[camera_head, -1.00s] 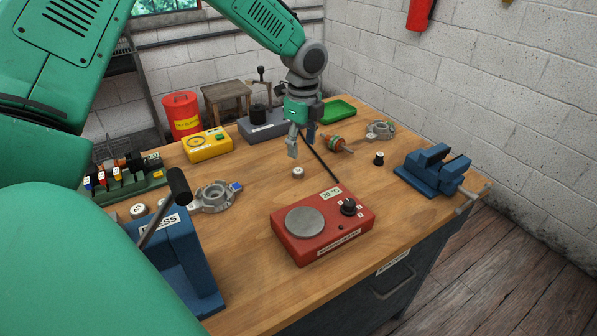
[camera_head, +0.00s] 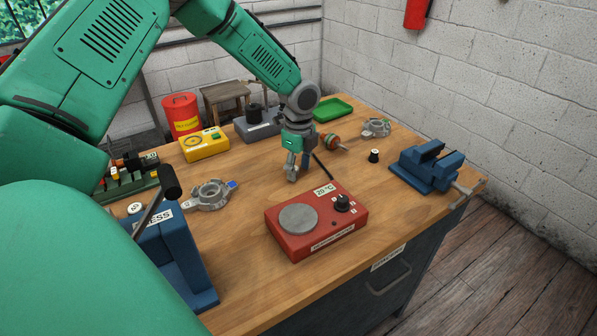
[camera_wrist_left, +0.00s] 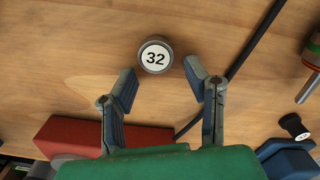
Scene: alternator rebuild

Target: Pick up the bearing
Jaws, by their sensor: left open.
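A small round dark-rimmed bearing with a white face marked "32" (camera_wrist_left: 155,57) lies on the wooden bench in the left wrist view. My left gripper (camera_head: 297,173) is open and low over the bench behind the red heater box in the head view. In the left wrist view its open fingers (camera_wrist_left: 161,83) point toward the bearing, one to each side of its line. The bearing looks just beyond the fingertips, with nothing held. In the head view the gripper hides it. My right gripper is not in view.
A red heater box (camera_head: 310,240) with a round plate stands in front of the gripper. A black cable runs beside it. A rotor (camera_head: 329,142), a small black knob-like part (camera_head: 374,156) and a blue vise (camera_head: 430,168) are to the right. A blue press (camera_head: 180,262) stands front left.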

